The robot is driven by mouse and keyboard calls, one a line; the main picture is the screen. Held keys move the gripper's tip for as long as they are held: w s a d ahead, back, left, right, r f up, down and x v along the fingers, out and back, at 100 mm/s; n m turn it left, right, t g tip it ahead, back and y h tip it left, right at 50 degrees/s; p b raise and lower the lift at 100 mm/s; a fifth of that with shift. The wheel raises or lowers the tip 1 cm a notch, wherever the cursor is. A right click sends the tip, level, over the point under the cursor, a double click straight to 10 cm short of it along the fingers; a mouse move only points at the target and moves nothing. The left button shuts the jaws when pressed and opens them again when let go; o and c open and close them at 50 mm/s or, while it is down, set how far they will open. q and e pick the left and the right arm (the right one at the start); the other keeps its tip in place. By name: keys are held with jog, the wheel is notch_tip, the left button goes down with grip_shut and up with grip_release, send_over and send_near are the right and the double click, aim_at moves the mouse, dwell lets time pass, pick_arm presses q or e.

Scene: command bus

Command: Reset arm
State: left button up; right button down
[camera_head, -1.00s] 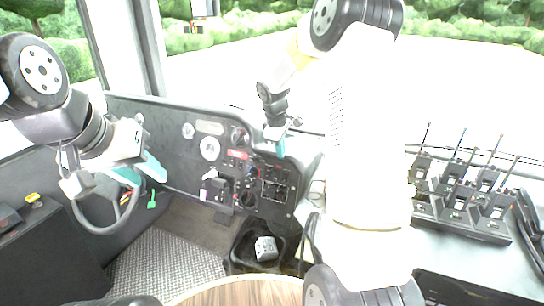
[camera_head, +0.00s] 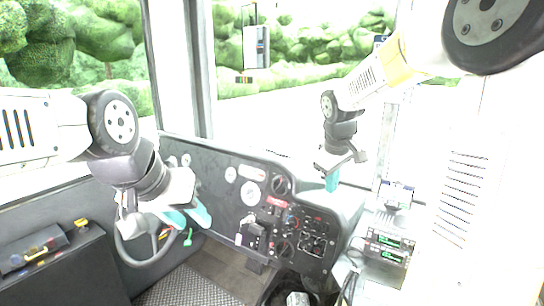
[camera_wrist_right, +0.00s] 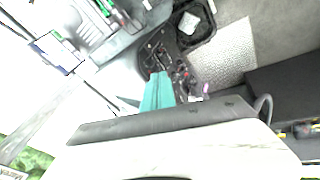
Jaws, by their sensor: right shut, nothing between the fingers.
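My left gripper (camera_head: 187,216) hangs in front of the steering wheel (camera_head: 150,255) at the left. Its two teal fingers stand apart, with nothing seen between them. My right gripper (camera_head: 332,183) points down above the right end of the dashboard. Its teal fingers are closed together and empty. They also show in the right wrist view (camera_wrist_right: 158,92), with the instrument panel beyond them. Whether either gripper touches anything is hard to tell.
The black dashboard (camera_head: 250,195) with gauges and switches runs across the middle. Radio units with green displays (camera_head: 388,246) stand at the right. A dark box (camera_head: 60,265) is at the lower left. Windows and window posts stand behind. Grey floor shows at the bottom.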

jog(key=s+a+r+m+t+y, duration=0.1)
jog(key=s+r+m, duration=0.1)
jog(key=s, duration=0.9)
jog(key=s+a+r+m+t+y, duration=0.1)
jog(key=s+m, duration=0.3)
jog(key=s, duration=0.7)
jog(key=shift+a+r+m+y, duration=0.3)
jog(key=shift+a+r+y, duration=0.3)
jog(key=shift+r, duration=0.3)
